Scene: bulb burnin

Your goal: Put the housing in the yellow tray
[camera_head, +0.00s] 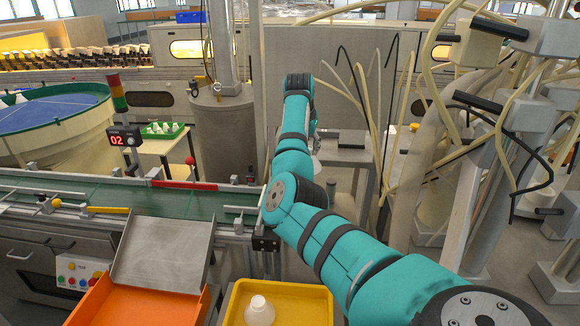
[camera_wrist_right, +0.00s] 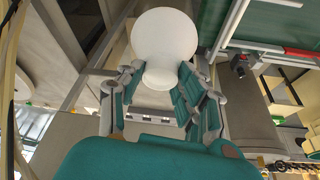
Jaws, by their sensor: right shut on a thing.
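My right gripper (camera_wrist_right: 160,76) is shut on a white bulb-shaped housing (camera_wrist_right: 165,38) in the right wrist view. Its teal fingers close on both sides of the narrow neck, and the round end points away from the palm. In the head view my right arm reaches forward past the conveyor, and its gripper is mostly hidden behind the arm. The yellow tray (camera_head: 229,306) is at the bottom middle, cut by the frame edge. Another white housing (camera_head: 260,311) stands in it, with bare tray floor to its right. My left gripper is not in view.
An orange tray (camera_head: 125,305) and a sloped metal plate (camera_head: 163,255) lie left of the yellow tray. A green conveyor (camera_head: 165,203) runs across behind them. A grey pillar (camera_head: 222,125) stands beyond it. Hoses and metal posts crowd the right side.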

